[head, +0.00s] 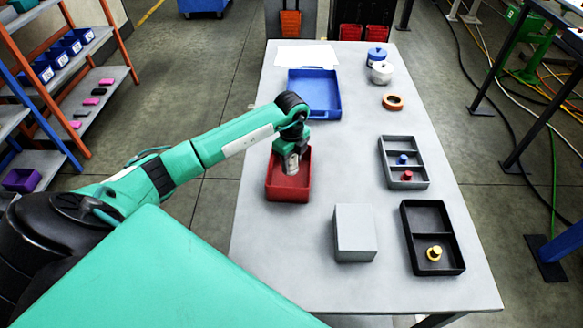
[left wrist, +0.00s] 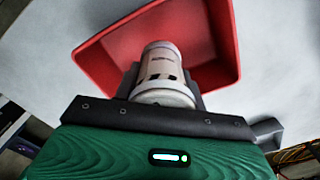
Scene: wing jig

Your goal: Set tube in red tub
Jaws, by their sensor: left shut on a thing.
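The red tub (head: 287,190) stands on the grey table, left of its middle. It also shows in the left wrist view (left wrist: 215,45), beyond the gripper. My left gripper (head: 293,158) is over the tub and shut on a pale tube (left wrist: 163,75) with a white end cap and dark marks. In the head view the tube (head: 292,165) is partly hidden by the gripper and points down towards the tub. I cannot tell whether it touches the tub's floor. My right gripper is not in view.
A blue tray (head: 334,104) lies behind the tub. A grey block (head: 355,233) stands in front and to the right. The table's middle is clear.

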